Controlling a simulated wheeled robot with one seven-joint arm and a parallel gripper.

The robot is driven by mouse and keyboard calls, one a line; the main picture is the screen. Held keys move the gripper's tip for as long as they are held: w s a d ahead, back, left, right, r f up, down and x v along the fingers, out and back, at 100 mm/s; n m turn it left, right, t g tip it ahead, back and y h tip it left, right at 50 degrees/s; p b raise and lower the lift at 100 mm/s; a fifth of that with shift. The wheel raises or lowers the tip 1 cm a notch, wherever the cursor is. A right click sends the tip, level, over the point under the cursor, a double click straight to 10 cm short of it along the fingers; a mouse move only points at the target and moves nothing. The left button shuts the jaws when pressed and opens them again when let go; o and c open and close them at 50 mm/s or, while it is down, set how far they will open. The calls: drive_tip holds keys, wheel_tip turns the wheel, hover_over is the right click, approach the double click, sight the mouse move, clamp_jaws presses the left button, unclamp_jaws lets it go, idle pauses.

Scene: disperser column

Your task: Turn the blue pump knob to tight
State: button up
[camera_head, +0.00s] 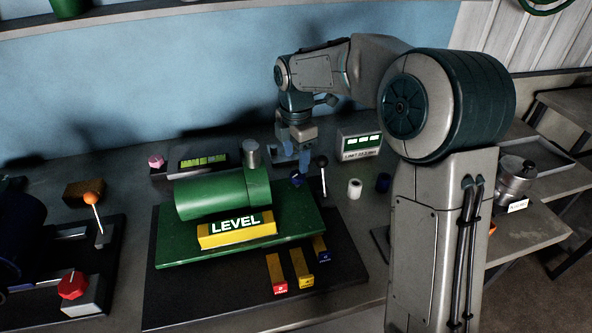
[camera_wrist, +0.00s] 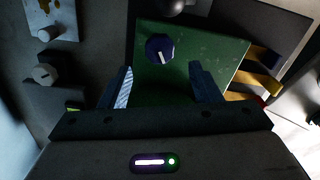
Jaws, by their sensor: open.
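The blue pump knob (camera_wrist: 160,48) is a dark round knob with a white pointer line, on the green plate (camera_wrist: 147,90). In the wrist view its line points down and slightly right. In the head view the knob (camera_head: 297,181) shows small and dark at the plate's back right, beside a black ball-topped lever (camera_head: 322,163). My gripper (camera_head: 293,158) is open and empty, pointing down near the knob. In the wrist view the fingertips of my gripper (camera_wrist: 161,72) are spread apart, and the knob lies beyond them, untouched. No tight mark is readable.
A green cylinder (camera_head: 210,194) and a yellow LEVEL block (camera_head: 236,230) stand left of the knob. A white display box (camera_head: 360,146) stands right of my gripper. Coloured tabs (camera_head: 301,268) lie in front. A red knob (camera_head: 72,285) and an orange-topped lever (camera_head: 93,198) are at left.

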sight(296, 175)
wheel_tip(296, 175, down, 6)
drive_tip(key=shift+r, duration=0.1)
drive_tip(key=c, duration=1)
